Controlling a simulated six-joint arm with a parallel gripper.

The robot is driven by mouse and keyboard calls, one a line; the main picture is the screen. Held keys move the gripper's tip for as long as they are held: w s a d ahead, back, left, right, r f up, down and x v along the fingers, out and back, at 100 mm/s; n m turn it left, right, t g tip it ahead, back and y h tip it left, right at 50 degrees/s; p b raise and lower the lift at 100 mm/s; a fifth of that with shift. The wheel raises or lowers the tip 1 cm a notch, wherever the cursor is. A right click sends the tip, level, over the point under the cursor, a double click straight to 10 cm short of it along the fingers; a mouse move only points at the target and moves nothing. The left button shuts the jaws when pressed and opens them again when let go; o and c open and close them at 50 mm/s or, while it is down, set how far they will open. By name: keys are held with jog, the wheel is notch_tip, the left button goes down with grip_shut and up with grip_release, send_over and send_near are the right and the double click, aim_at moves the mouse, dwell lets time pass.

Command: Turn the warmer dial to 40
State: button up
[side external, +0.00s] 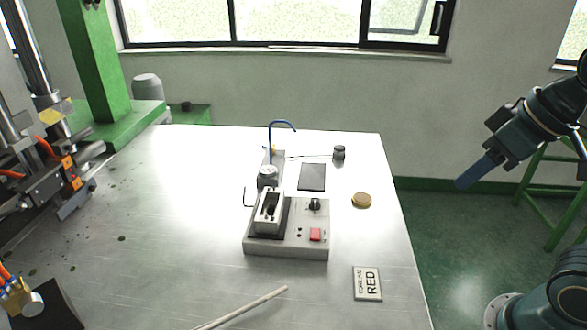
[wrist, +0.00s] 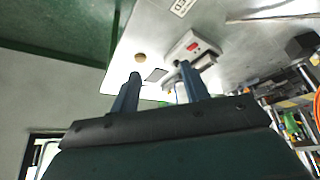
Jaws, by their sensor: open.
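The warmer (side external: 287,249) is a grey box near the middle of the metal table, with a metal well on its left side. Its black dial (side external: 314,204) sits at the upper right of the panel, above a red switch (side external: 315,234). The dial's setting is too small to read. My gripper (side external: 467,183) is in the air right of the table, well apart from the warmer. In the wrist view my gripper (wrist: 158,72) is open and empty between its two blue fingers. The warmer (wrist: 187,46) shows beyond the fingers there, partly hidden by the right one.
A dark flat plate (side external: 312,177), a small dark jar (side external: 339,153) and a round brass tin (side external: 362,200) lie beyond the warmer. A blue hooked tube (side external: 270,135) rises behind the warmer. Machinery stands left.

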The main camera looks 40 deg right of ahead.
jog(key=w+r+g, duration=0.1)
jog(key=w+r, duration=0.1)
jog(key=w, duration=0.6)
jog(key=g, duration=0.4)
send_over(315, 199)
notch_tip(315, 199, down, 11)
jog(key=shift+r, duration=0.2)
jog(key=shift+f, duration=6.85)
jog(key=shift+c, duration=0.5)
jog(key=c, duration=0.9)
